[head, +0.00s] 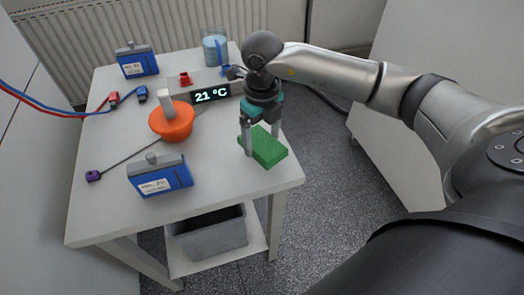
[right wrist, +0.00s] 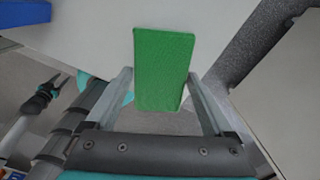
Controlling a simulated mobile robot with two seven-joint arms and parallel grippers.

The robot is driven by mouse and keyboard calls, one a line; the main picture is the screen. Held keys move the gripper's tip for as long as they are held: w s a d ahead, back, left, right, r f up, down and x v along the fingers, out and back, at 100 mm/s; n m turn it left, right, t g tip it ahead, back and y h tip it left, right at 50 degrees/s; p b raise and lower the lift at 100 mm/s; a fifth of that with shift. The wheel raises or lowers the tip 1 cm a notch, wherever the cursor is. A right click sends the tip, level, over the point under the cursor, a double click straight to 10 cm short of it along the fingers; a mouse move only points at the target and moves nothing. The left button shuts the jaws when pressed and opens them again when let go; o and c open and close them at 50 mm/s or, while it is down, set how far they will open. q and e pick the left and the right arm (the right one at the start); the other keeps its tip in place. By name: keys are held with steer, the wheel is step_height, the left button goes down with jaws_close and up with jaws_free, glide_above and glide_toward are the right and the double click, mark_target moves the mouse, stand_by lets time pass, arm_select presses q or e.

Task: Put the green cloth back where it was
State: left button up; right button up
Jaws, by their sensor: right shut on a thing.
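The green cloth (head: 266,150) is a folded, flat block near the right edge of the white table. My right gripper (head: 262,146) reaches down over it, with one finger on each side, and is shut on it. In the right wrist view the cloth (right wrist: 164,68) stands between the two fingers (right wrist: 160,98). I cannot tell whether the cloth touches the tabletop or is held just above it.
The white table (head: 110,205) also bears an orange bowl (head: 171,123), blue battery packs (head: 160,178) (head: 137,62), a cycler showing 21 °C (head: 212,95), a blue jar (head: 214,50) and a purple-ended probe (head: 94,176). A grey bin (head: 208,238) sits on the lower shelf.

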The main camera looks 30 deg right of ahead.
mark_target(262, 142)
steer(key=shift+f, duration=0.3)
step_height(262, 142, down, 4)
steer(key=shift+r+b, duration=0.1)
steer(key=shift+b, duration=0.35)
steer(key=o, duration=0.9)
arm_select(q)
steer(key=shift+w+a+f, duration=0.15)
steer(key=shift+w+f, duration=0.25)
steer(key=shift+w, duration=0.4)
arm_select(e)
step_height(262, 142, up, 11)
steer(key=shift+f+p, duration=0.1)
steer(key=shift+p, duration=1.1)
arm_select(q)
steer(key=shift+s+d+r, duration=0.6)
steer(key=shift+s, duration=0.2)
steer(key=shift+s+d+r, duration=0.55)
steer(key=shift+s, duration=0.2)
arm_select(e)
steer(key=shift+r, duration=0.65)
